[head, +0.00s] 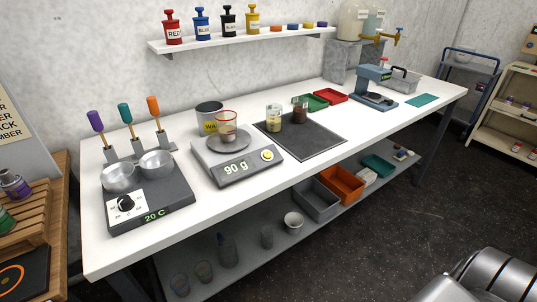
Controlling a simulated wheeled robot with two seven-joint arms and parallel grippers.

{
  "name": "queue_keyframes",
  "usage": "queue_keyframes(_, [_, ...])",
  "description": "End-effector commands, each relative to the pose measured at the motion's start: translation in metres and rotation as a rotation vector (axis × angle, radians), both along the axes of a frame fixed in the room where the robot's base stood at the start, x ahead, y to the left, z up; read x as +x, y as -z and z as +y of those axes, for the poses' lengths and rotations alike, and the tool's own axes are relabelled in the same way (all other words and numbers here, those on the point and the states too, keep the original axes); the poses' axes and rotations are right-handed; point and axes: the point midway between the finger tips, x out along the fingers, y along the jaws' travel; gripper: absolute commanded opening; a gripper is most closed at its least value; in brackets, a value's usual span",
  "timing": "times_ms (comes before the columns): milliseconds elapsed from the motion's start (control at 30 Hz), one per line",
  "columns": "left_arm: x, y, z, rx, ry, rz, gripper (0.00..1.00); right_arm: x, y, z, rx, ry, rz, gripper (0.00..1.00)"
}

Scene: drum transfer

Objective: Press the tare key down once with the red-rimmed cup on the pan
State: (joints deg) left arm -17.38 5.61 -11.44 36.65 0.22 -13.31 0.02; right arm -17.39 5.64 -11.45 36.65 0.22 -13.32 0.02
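The scale (240,175) stands on the white bench, left of the middle in the head view. Its display (236,168) reads 90 g. A round yellow key (267,155), which looks like the tare key, sits on its front right. The clear red-rimmed cup (226,121) stands upright on the scale's pan (213,145), with something greyish at its bottom. No gripper touches the scale or cup. Neither of my grippers is in view.
A hot plate (170,200) with two metal bowls stands left of the scale. A labelled grey container (209,114) is close behind it. A dark mat (318,145) with two jars lies to the right. The bench (230,207) is bare in front of the scale.

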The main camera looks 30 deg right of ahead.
Motion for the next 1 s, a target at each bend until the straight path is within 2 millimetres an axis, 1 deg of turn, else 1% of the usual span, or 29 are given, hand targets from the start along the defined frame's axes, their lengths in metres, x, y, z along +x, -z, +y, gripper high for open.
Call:
queue_keyframes(33, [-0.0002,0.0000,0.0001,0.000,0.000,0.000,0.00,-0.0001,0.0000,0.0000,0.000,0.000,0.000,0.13])
queue_keyframes(133, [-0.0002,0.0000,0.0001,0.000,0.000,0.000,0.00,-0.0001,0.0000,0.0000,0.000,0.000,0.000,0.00])
queue_keyframes(1000, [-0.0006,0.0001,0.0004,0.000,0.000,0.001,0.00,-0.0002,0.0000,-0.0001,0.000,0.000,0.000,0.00])
